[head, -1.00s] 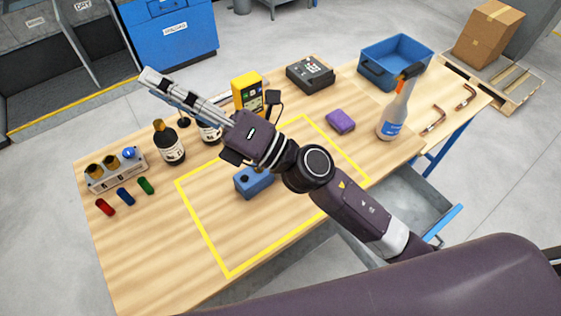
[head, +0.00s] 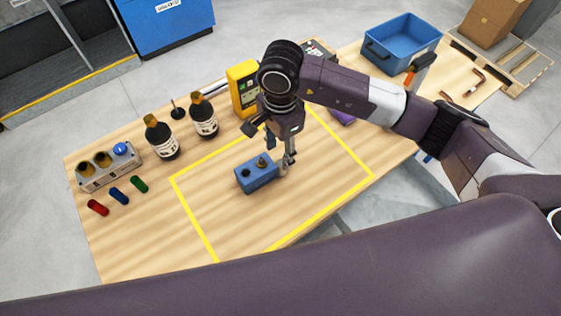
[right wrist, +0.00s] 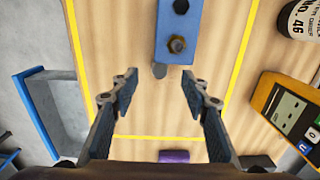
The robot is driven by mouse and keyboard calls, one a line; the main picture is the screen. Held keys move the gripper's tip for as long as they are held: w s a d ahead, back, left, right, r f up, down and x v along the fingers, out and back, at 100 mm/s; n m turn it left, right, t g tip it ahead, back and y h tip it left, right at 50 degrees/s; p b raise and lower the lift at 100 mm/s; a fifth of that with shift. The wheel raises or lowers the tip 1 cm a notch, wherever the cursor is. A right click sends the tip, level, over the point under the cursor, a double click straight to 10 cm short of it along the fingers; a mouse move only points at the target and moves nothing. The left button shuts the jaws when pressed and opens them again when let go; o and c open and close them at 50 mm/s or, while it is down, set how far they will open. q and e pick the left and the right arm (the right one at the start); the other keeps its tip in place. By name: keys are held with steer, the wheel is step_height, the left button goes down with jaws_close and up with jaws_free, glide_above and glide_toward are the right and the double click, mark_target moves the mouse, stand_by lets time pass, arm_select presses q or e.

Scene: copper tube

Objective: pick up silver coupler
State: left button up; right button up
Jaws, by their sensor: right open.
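A small grey piece, which looks like the silver coupler (right wrist: 159,71), is beside the end of the blue block (right wrist: 176,20) in the right wrist view. The blue block also shows in the head view (head: 252,180), inside the yellow outline; a brass-coloured fitting (right wrist: 177,44) sits on it. My right gripper (head: 282,152) points down beside the block. In the right wrist view its open fingers (right wrist: 160,84) are on either side of the line to the grey piece, with nothing between the pads. In the head view the gripper makes the coupler hard to tell. My left gripper is out of view.
A yellow meter (head: 243,88) and two dark bottles (head: 161,140) stand behind the outline. A grey rack (head: 108,166) and red, blue and green pieces (head: 119,196) are at left. A blue bin (head: 404,42) is at back right. The outline's front is clear.

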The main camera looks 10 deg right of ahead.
mark_target(281, 163)
steer(key=shift+d+f, duration=0.25)
steer(key=shift+f+p, duration=0.55)
steer(key=shift+f, duration=0.35)
step_height(281, 163, down, 5)
steer(key=p, duration=0.2)
steer(key=shift+r+p, duration=0.15)
steer(key=shift+p, duration=0.25)
steer(key=shift+w+f, duration=0.1)
steer(key=shift+f, duration=0.25)
steer(key=shift+c, duration=0.4)
jaws_close()
